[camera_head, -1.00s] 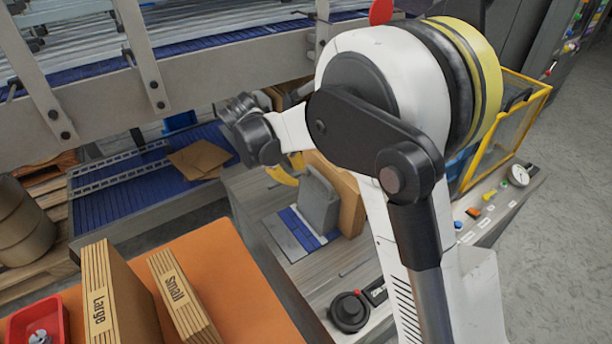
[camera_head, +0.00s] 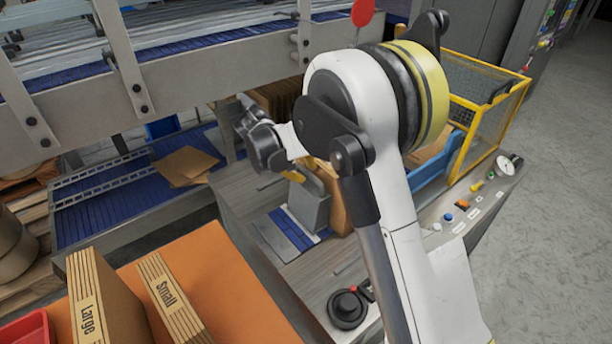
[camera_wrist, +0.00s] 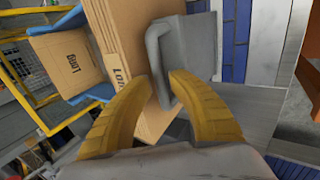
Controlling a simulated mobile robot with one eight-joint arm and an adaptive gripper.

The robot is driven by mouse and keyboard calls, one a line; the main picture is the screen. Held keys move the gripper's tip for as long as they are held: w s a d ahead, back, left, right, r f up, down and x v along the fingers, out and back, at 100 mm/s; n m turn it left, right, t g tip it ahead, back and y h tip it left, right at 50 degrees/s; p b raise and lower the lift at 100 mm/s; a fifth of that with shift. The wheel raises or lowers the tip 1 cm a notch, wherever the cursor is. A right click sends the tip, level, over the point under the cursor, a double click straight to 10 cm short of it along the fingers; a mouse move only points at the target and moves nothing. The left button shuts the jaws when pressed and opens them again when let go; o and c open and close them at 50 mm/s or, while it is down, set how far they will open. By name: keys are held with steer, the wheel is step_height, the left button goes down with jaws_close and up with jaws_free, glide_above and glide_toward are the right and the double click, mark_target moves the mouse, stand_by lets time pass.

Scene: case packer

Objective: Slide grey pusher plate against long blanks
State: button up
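The grey pusher plate (camera_head: 308,208) stands upright on the machine bed, with a loop handle on its face. In the wrist view the plate (camera_wrist: 200,42) fills the upper middle, its handle (camera_wrist: 153,50) towards me. The brown long blanks (camera_head: 341,196) stand on edge beside the plate; in the wrist view they (camera_wrist: 122,40) are left of it, label partly covered. Any gap between plate and blanks is hard to see. My gripper (camera_wrist: 161,77) has its yellow fingers apart, one each side of the handle; contact is not clear. In the head view it (camera_head: 304,176) is at the plate's top.
A yellow guard frame (camera_head: 497,125) and blue bracket (camera_head: 440,168) stand right of the blanks. Another blank marked Long (camera_wrist: 70,62) shows in the wrist view. Blue slats (camera_head: 290,230) lie by the plate. A black knob (camera_head: 347,308) sits in front. Large and Small blanks (camera_head: 172,300) stand on the orange table.

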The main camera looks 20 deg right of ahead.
steer(key=shift+w+d+f, duration=0.1)
steer(key=shift+d+f, duration=0.1)
steer(key=shift+f, duration=0.15)
jaws_close()
steer(key=shift+r, duration=0.1)
steer(key=shift+s+a, duration=0.2)
steer(key=shift+a, duration=0.15)
jaws_free()
